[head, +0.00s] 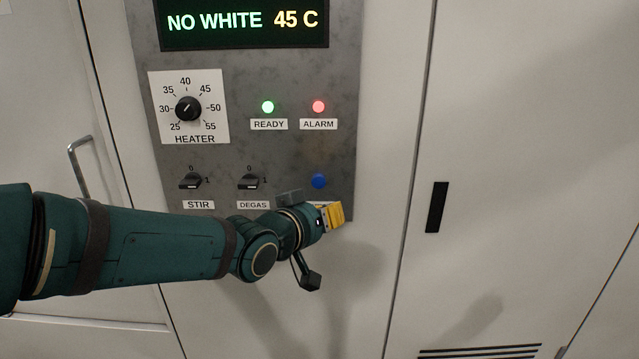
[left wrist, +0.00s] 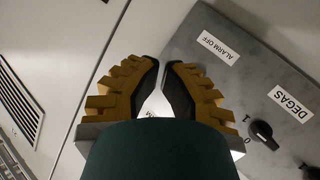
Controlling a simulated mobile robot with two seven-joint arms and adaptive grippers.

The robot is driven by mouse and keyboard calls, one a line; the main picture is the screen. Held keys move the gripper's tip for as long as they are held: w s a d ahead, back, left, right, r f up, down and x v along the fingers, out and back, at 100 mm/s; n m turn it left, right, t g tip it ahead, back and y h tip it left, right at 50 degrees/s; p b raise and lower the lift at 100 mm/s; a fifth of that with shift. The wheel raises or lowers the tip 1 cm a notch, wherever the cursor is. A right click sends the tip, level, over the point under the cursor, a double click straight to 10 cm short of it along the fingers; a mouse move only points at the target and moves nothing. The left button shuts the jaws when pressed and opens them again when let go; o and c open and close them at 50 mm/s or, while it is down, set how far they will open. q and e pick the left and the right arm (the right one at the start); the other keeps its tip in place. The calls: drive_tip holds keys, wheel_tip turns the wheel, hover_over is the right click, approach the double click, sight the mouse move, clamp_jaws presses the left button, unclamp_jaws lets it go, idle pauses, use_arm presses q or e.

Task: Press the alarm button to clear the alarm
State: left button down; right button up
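The blue button (head: 319,181) is low on the right side of the grey control panel (head: 300,60), under the lit red ALARM lamp (head: 318,107). My left gripper (head: 332,215) is just below the button in the head view, over the label there. The ALARM OFF label (left wrist: 218,47) shows beside the right finger; the button is hidden there. I cannot tell whether the gripper touches the panel. My right gripper is not in view.
The display (head: 243,22) reads NO WHITE 45 C. The green READY lamp (head: 268,107) is lit. The heater knob (head: 188,108), the STIR switch (head: 191,181) and the DEGAS switch (head: 249,181) are to the left. A plain cabinet door (head: 540,150) is to the right.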

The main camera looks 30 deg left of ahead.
use_arm(q)
drive_tip(key=p, duration=0.3)
approach(335, 183)
drive_tip(key=w+d+f, duration=0.1)
drive_tip(key=w+d, duration=0.1)
drive_tip(key=d, duration=0.1)
drive_tip(key=shift+w+a+f, duration=0.25)
drive_tip(key=shift+w+a, duration=0.4)
drive_tip(key=shift+w, duration=0.25)
drive_tip(key=shift+w, duration=0.15)
idle(0.4)
drive_tip(key=shift+w+a, duration=0.2)
drive_tip(key=shift+w, duration=0.05)
drive_tip(key=shift+w+a+p, duration=0.45)
drive_tip(key=shift+w+p, duration=0.1)
drive_tip(key=shift+w, duration=0.15)
idle(1.2)
drive_tip(key=shift+s, duration=0.15)
idle(0.3)
drive_tip(key=shift+s+d+b, duration=0.65)
drive_tip(key=shift+s+d, duration=0.05)
drive_tip(key=shift+s, duration=0.25)
